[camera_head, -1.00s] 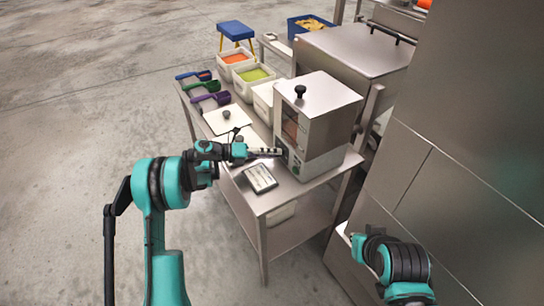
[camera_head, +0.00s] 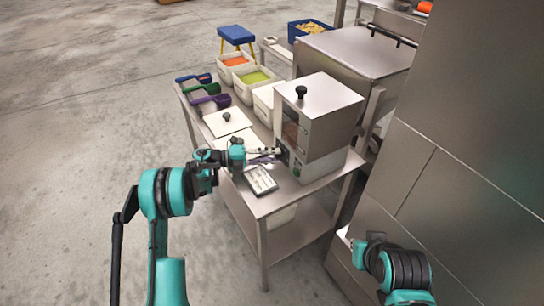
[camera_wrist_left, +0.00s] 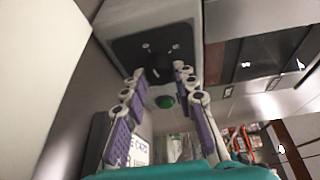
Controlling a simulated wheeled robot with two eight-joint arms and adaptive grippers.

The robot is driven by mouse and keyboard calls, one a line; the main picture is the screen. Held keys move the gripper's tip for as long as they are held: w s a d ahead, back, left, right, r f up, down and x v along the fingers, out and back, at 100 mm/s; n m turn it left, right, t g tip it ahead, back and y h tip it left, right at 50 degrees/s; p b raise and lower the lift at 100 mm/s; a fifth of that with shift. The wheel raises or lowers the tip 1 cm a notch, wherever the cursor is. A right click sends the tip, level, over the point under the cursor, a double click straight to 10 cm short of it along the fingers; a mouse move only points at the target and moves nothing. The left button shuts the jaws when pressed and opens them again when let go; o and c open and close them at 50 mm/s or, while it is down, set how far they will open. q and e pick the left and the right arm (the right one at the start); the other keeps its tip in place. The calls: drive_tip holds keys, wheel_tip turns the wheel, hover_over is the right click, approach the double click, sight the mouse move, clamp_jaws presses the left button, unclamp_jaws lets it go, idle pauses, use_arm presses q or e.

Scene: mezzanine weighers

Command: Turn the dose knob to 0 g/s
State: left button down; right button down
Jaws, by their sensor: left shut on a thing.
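The steel dosing machine (camera_head: 323,110) stands at the right end of the steel table. Its front panel (camera_wrist_left: 130,48) is dark in the left wrist view, with a green button (camera_wrist_left: 165,101) below. The dose knob (camera_wrist_left: 160,73) is a dark shape on this panel between my left fingertips; its pointer and setting are too dark to read. My left gripper (camera_wrist_left: 160,72) is shut on the knob, with its fingers on either side. In the head view my left gripper (camera_head: 268,154) reaches the machine's lower front and hides the knob.
A tilted card (camera_head: 261,180) lies on the table (camera_head: 285,205) just below my left gripper. A white lid (camera_head: 227,121), several coloured scoops (camera_head: 205,89) and bins of orange (camera_head: 233,59) and green (camera_head: 254,75) material stand farther back. Steel cabinets (camera_head: 455,170) close the right side.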

idle(0.3)
use_arm(q)
drive_tip(key=c, duration=1.2)
unclamp_jaws()
